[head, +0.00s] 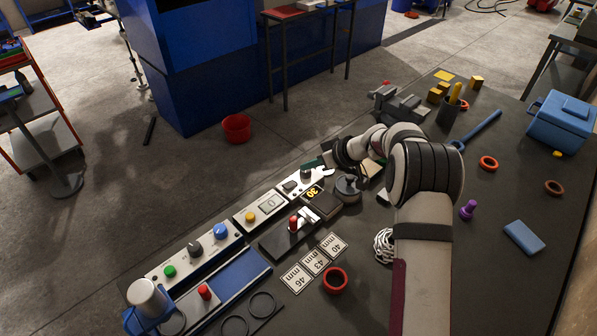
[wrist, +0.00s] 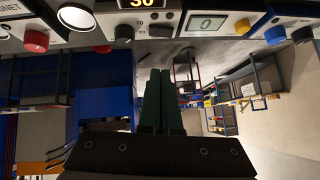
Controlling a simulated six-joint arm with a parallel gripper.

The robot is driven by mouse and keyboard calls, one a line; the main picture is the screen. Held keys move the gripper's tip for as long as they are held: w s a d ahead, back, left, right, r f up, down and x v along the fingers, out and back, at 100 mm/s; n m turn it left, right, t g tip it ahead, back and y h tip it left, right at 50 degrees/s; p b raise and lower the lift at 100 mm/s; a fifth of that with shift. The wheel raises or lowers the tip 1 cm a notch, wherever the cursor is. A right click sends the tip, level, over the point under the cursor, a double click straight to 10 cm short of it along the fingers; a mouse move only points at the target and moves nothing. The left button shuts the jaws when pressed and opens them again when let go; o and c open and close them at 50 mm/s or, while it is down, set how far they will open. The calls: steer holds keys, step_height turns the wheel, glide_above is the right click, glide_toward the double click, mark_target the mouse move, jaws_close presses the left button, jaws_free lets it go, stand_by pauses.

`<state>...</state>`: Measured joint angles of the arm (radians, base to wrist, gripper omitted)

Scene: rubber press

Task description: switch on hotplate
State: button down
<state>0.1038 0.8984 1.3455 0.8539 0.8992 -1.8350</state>
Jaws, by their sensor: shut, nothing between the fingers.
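In the head view a white control panel (head: 290,187) carries a dark switch and a black knob (head: 306,171). A yellow "30" display (head: 313,191) sits beside it, by a dark square plate (head: 325,206) that looks like the hotplate. My gripper (head: 308,164) is just behind this panel's far end, its dark green fingers partly hidden. In the wrist view my gripper (wrist: 157,73) is shut and empty, its fingertips below the panel's black rocker switch (wrist: 160,31) and black knob (wrist: 124,34). I cannot tell whether they touch anything. A red knob (wrist: 36,41) lies left.
Left of this panel are a panel with a yellow button (head: 250,217) and a "0" display, and another with a green button (head: 170,271) and blue knob (head: 220,231). A grey round object (head: 347,187) is close under my arm.

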steer(key=v, duration=0.4)
glide_above(284, 184)
steer(key=s+d, duration=0.1)
steer(key=d, duration=0.2)
steer(key=f, duration=0.7)
steer(key=shift+s+a, duration=0.1)
steer(key=shift+a, duration=0.15)
steer(key=f, duration=0.2)
steer(key=shift+s+f, duration=0.25)
steer(key=shift+f, duration=0.05)
steer(key=shift+a+f, duration=0.1)
steer(key=shift+f, duration=0.45)
